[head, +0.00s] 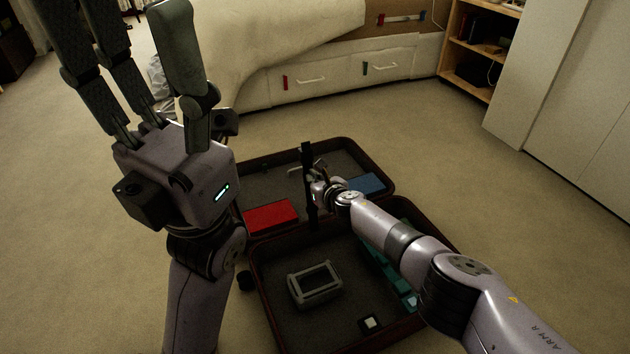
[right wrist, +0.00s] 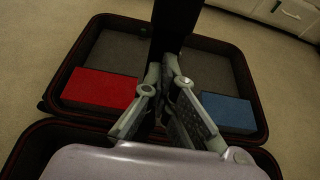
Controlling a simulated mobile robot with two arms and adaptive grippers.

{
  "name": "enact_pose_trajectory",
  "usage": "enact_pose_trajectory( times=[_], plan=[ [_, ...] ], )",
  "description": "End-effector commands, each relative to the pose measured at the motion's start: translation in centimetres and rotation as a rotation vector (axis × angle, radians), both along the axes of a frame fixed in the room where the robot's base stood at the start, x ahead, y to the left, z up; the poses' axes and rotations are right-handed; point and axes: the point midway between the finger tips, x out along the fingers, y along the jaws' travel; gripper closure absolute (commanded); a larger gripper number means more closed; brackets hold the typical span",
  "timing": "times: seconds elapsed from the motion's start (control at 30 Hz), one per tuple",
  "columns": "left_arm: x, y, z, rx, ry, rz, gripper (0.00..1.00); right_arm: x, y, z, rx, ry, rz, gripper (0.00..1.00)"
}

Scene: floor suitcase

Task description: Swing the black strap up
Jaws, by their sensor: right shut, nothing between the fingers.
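The black strap (head: 307,165) stands upright at the middle of the open suitcase (head: 262,300), near the hinge between its two halves. In the right wrist view the strap (right wrist: 176,25) rises just beyond my fingertips; I cannot tell whether they touch it. My right gripper (head: 322,170) is right beside the strap in the head view. It is shut with nothing between its fingers, and these also show in the right wrist view (right wrist: 168,62). My left gripper (head: 130,30) is raised high at the left, fingers spread and empty, far from the strap.
A red box (head: 270,216) and a blue box (head: 367,184) lie in the far half. A grey framed device (head: 315,284), a teal item (head: 385,265) and a small black-and-white item (head: 371,322) lie in the near half. A bed with drawers (head: 330,82) stands behind. Carpet surrounds the suitcase.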

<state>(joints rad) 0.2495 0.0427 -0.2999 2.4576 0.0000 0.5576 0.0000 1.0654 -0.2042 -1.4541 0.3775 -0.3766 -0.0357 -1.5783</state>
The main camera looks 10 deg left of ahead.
Motion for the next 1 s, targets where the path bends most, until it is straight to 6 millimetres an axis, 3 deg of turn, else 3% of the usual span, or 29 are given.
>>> enact_pose_trajectory(
  times=[0.37, 0.57, 1.0],
  plan=[
    [0.0, 0.0, 0.0, 0.0, 0.0, 0.0, 0.47, -0.5, 0.0, 2.0, 0.004, -0.024, 0.012, 1.0],
    [0.0, 0.0, 0.0, 0.0, 0.001, 0.0, 0.47, -2.1, -1.3, 1.3, 0.001, -0.003, 0.006, 1.0],
    [0.0, 0.0, 0.0, 0.001, 0.002, 0.0, 0.47, -6.0, -4.1, 2.9, 0.001, 0.0, 0.002, 1.0]
  ],
)
